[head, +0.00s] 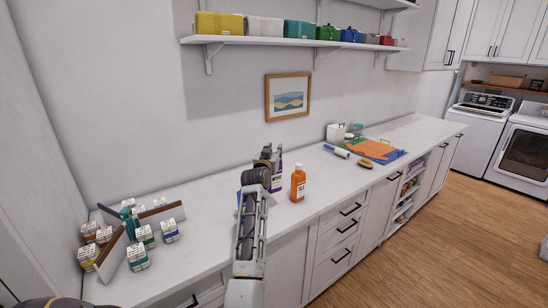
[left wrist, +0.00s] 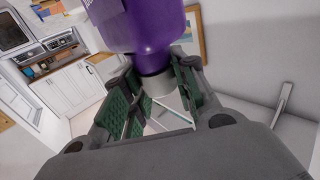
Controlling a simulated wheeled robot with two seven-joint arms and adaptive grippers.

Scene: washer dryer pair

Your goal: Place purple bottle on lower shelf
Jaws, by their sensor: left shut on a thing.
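The purple bottle (head: 277,177) is at the counter's middle in the head view, mostly hidden behind my left gripper (head: 268,160). In the left wrist view the purple bottle (left wrist: 150,25) shows large, its grey cap (left wrist: 156,84) between the green-padded fingers of my left gripper (left wrist: 160,92). The gripper is shut on the bottle at its cap end. Whether the bottle's base touches the counter is hidden. The lower wall shelf (head: 262,41) runs along the wall above, with part of a higher shelf (head: 392,4) over it. My right gripper is not in view.
An orange bottle (head: 298,184) stands close right of the purple one. Several small boxes (head: 139,257) and dividers are at the counter's left. Several coloured cases (head: 300,29) fill much of the lower shelf. A framed picture (head: 288,97) hangs below it.

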